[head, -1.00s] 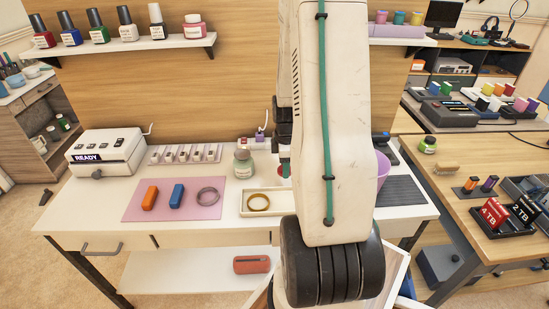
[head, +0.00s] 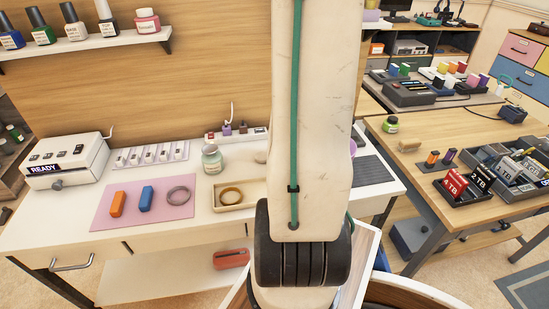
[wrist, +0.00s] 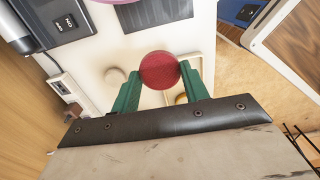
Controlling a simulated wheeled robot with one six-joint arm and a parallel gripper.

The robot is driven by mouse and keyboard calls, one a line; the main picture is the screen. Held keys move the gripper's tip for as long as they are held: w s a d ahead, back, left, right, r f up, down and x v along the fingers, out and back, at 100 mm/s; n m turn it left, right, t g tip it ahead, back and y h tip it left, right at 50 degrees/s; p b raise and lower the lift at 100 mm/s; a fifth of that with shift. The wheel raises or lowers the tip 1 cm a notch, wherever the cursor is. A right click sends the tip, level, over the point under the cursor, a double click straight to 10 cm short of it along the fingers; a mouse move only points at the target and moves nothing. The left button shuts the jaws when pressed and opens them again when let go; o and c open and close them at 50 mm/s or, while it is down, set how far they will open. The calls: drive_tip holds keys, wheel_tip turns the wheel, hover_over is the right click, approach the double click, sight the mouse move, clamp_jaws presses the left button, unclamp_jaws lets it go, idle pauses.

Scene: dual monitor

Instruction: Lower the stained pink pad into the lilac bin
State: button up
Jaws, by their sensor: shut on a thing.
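My gripper (wrist: 160,82) has green fingers and is shut on the round, dark pink-red pad (wrist: 160,70) in the wrist view. The pad is held between the fingertips, above the white desk top. Any stain on it is too small to tell. A sliver of the lilac bin (wrist: 124,1) shows at the top edge of the wrist view, ahead of the pad and apart from it.
A dark ribbed mat (head: 371,170) lies on the desk near the bin. A wooden table (head: 398,133) is at right.

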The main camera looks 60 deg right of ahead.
drive_tip(key=s+d+r, duration=0.6)
drive_tip(key=s+d, duration=0.4)
drive_tip(key=s, duration=0.1)
drive_tip(key=shift+s+r, duration=0.2)
drive_tip(key=shift+r, duration=0.15)
idle(0.4)
drive_tip(key=shift+f, duration=6.05)
drive_tip(key=shift+f, duration=2.35)
